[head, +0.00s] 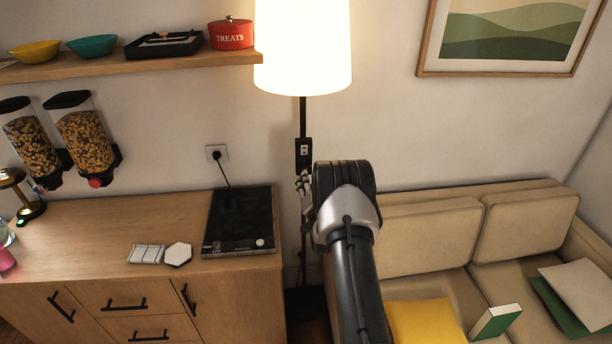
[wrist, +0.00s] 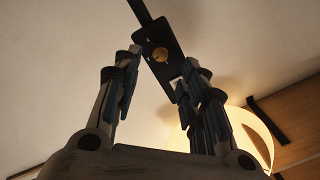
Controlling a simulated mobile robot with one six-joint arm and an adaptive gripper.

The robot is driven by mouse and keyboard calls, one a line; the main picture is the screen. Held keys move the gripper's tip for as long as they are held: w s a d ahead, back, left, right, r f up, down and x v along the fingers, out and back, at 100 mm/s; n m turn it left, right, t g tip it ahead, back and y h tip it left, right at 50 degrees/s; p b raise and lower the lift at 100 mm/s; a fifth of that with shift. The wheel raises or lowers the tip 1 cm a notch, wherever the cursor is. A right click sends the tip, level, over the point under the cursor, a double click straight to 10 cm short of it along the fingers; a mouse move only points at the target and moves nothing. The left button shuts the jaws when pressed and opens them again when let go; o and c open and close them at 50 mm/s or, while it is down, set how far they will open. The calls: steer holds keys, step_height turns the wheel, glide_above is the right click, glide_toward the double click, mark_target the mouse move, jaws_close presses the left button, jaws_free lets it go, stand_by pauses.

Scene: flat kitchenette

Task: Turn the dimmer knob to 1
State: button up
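The floor lamp's black dimmer box (head: 303,147) is fixed on its dark pole, below the bright shade (head: 302,45). In the wrist view the box (wrist: 172,68) shows tilted, with a round brass knob (wrist: 160,54) on its face. The marks around the knob are too small to read. My gripper (head: 304,184) is just below the box in the head view. In the wrist view my gripper (wrist: 163,72) is open, its fingers apart with the knob showing between and beyond their tips. I cannot tell whether a finger touches the box.
A wooden cabinet (head: 100,225) with a black hob (head: 240,222) stands left of the lamp. A beige sofa (head: 425,238) stands to the right, with a yellow cushion (head: 428,320) and a green book (head: 496,321) on it. A wall shelf (head: 120,66) is at upper left.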

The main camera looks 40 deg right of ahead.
steer(key=x, duration=0.6)
steer(key=shift+b, duration=0.4)
steer(key=shift+c, duration=0.6)
jaws_close()
